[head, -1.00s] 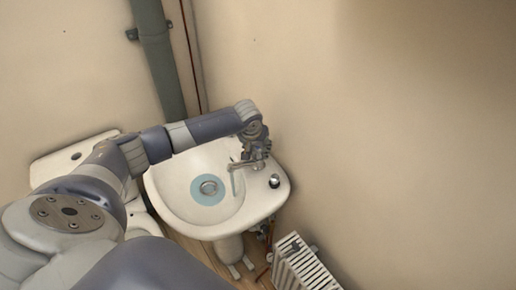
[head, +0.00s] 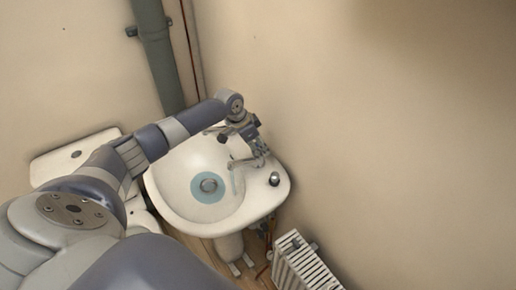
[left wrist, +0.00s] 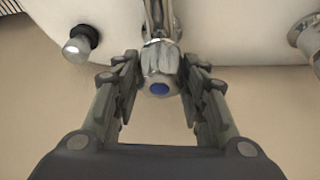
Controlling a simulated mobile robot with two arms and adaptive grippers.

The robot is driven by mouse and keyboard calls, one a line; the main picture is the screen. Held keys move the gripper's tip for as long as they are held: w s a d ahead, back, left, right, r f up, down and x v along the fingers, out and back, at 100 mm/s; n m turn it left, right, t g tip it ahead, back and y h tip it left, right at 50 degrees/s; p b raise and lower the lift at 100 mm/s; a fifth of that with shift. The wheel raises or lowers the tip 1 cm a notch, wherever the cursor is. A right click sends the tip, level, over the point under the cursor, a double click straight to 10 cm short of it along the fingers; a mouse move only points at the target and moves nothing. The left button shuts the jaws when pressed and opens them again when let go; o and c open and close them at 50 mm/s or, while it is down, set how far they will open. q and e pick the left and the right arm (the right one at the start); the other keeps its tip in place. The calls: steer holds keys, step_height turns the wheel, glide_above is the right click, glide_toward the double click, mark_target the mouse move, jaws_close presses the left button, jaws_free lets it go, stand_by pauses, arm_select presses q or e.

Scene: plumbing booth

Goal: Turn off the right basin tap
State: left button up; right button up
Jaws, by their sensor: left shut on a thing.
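The white basin (head: 167,187) stands against the wall, with a blue-green disc around its drain (head: 208,185). A chrome tap with a blue-marked handle (left wrist: 159,88) is in the middle of the left wrist view. My left gripper (head: 258,150) is at this tap, and in the left wrist view its fingers (left wrist: 160,84) are shut on the handle from both sides. In the head view the gripper partly hides the tap. A thin pale streak, which looks like water, shows below the spout (head: 233,180). My right gripper is not in view.
A chrome knob on a dark base (head: 274,179) sits on the basin rim; it also shows in the left wrist view (left wrist: 80,42). Another chrome fitting (left wrist: 308,38) is cut off at the right there. A white radiator (head: 302,265) stands below right. The wall is close behind the tap.

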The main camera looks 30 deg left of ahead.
arm_select(q)
steer(key=m+b, duration=0.1)
steer(key=m+h+b, duration=0.1)
steer(key=m, duration=0.1)
steer(key=m+g+b, duration=0.1)
steer(key=shift+f+m+h+b, duration=0.3)
steer(key=shift+b, duration=0.1)
steer(key=m+b, duration=0.1)
steer(key=m, duration=0.1)
steer(key=m+g+b, duration=0.1)
steer(key=b, duration=0.1)
steer(key=shift+w+m+g+h, duration=0.1)
steer(key=shift+m+g+h, duration=0.2)
steer(key=shift+m, duration=0.1)
steer(key=m+g+b, duration=0.1)
steer(key=m+b, duration=0.2)
steer(key=shift+r+m+g+b, duration=0.2)
steer(key=shift+m+g+b, duration=0.5)
steer(key=shift+m+b, duration=0.6)
steer(key=o, duration=1.1)
steer(key=shift+r, duration=0.1)
